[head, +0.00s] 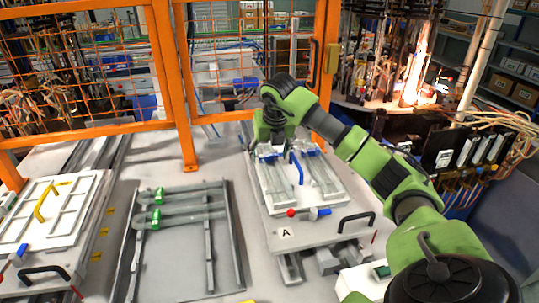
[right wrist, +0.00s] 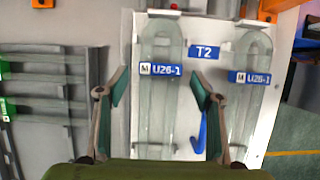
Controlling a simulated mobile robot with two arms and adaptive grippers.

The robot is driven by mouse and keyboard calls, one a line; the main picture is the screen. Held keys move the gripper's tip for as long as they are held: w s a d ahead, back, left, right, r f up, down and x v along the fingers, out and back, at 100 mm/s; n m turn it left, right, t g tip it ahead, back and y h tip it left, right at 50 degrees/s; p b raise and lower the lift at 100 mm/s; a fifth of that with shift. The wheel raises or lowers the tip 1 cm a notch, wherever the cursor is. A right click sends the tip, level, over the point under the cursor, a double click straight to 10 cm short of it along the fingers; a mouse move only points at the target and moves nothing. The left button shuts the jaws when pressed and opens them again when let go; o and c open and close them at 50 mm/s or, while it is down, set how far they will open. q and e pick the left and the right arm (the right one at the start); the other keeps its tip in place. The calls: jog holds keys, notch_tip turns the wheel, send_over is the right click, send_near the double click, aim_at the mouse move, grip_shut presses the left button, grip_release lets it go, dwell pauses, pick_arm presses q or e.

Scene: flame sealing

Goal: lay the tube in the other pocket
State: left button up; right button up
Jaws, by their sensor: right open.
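The fixture plate marked A (head: 286,233) has two long pockets side by side. In the right wrist view a clear U-shaped tube shape (right wrist: 158,105) with a blue U26-1 label lies along the left pocket. A similar shape (right wrist: 243,108) with the same label lies along the right pocket. My right gripper (right wrist: 160,86) is open, its fingers on either side of the left shape with gaps showing. In the head view the right gripper (head: 270,140) is over the far end of the plate, its fingertips hard to make out. My left gripper is not in view.
A blue T2 label (right wrist: 207,52) and a blue lever (right wrist: 200,132) lie between the pockets. A grey rack (head: 208,245) with green clips (head: 157,195) stands left of the plate. A white fixture (head: 48,215) is at far left. Orange fencing (head: 187,140) stands behind.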

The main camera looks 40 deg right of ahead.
jog(key=v, duration=1.1)
jog(key=shift+s+r, duration=0.15)
jog(key=shift+r, duration=0.2)
